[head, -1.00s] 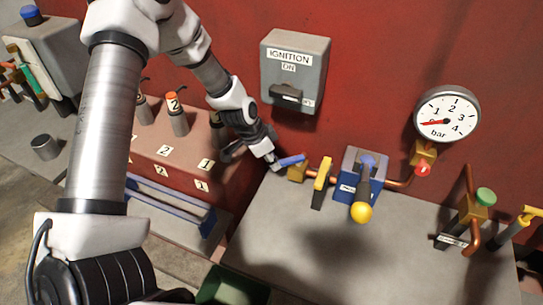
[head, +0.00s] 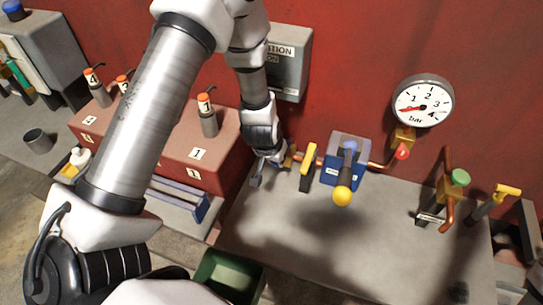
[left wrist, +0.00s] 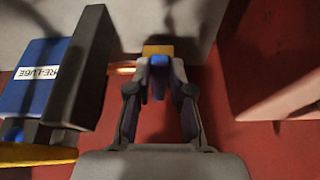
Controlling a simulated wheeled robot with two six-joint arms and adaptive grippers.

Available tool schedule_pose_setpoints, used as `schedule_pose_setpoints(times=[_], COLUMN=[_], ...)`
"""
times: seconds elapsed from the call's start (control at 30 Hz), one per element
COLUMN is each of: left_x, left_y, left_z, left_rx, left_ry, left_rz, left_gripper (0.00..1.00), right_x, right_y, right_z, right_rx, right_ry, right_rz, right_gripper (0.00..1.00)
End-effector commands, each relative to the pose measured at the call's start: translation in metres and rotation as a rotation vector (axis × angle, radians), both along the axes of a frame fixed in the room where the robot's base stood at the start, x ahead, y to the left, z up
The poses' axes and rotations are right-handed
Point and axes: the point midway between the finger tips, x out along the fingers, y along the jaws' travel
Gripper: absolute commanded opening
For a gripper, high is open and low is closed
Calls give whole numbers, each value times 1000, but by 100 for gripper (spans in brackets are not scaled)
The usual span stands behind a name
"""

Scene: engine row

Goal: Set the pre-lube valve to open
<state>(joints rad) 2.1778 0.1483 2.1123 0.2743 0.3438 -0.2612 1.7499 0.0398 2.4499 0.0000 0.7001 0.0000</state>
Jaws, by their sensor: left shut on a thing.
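The pre-lube valve has a brass body (head: 290,154) on a copper pipe at the left of the blue PRE-LUBE pump box (head: 345,176). My left gripper (head: 275,162) is at the valve and hides most of its handle in the head view. In the left wrist view my left gripper (left wrist: 158,90) is shut on the blue handle (left wrist: 157,75), with the brass body (left wrist: 157,50) just beyond the fingertips. The handle's exact angle to the pipe is hard to tell. My right gripper is not in view.
A dark upright plate with a yellow top (head: 308,156) stands close beside the valve. The pump lever ends in a yellow ball (head: 342,196). A gauge (head: 422,102), a green-capped valve (head: 460,178) and a red box (head: 160,146) are around. The bench front (head: 330,250) is clear.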

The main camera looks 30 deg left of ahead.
Motion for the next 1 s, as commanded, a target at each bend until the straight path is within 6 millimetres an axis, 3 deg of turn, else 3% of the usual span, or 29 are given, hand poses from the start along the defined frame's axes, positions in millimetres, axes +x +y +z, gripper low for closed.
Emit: schedule_pose_setpoints(times=[0.7,0.73,0.8,1.0], left_x=[2,2,2,2], left_y=[-7,-7,-7,-7], left_z=[0,0,0,0], left_rx=[-1,-1,-1,-1], left_ry=[-3,-3,-3,-2], left_rz=[98,98,98,97], left_gripper=[0,27,46,46], right_x=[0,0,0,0], right_y=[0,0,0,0], right_z=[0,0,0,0], right_rx=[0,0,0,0], right_ry=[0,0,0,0], right_rz=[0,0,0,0], right_gripper=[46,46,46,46])
